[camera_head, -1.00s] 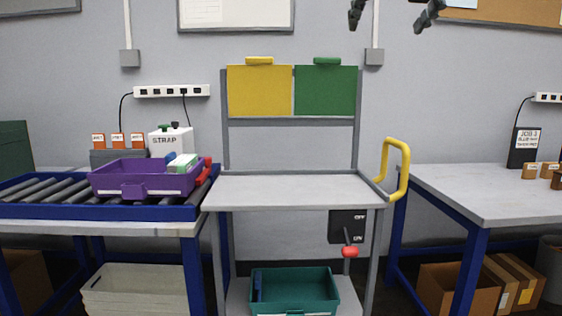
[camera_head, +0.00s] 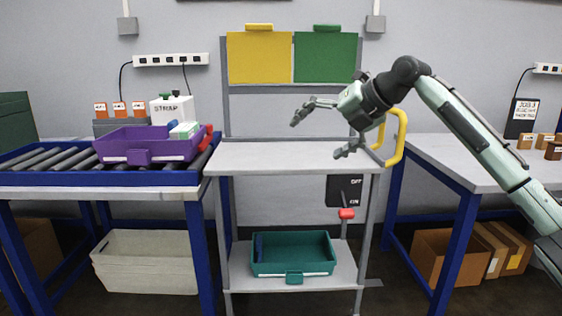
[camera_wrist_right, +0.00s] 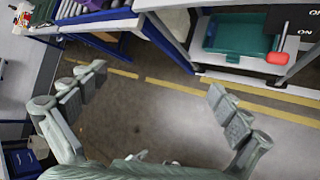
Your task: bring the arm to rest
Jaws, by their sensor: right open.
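My right gripper (camera_head: 318,135) is open and empty, in front of the cart's top at its right side. Its arm comes in from the right and covers part of the yellow handle (camera_head: 402,145). In the right wrist view its fingers (camera_wrist_right: 155,95) are spread wide with only floor between them. The cart's grey top (camera_head: 265,156) is bare. Below it, a lever with a red knob (camera_head: 346,213) hangs down from a black switch box (camera_head: 344,188) marked OFF and ON; the knob also shows in the wrist view (camera_wrist_right: 277,58). My left gripper is not in view.
A purple bin (camera_head: 150,150) sits on the roller conveyor at left. A teal bin (camera_head: 300,247) stands on the cart's lower shelf. The right table (camera_head: 450,165) has small boxes on it. A yellow and a green board (camera_head: 325,58) hang above the cart.

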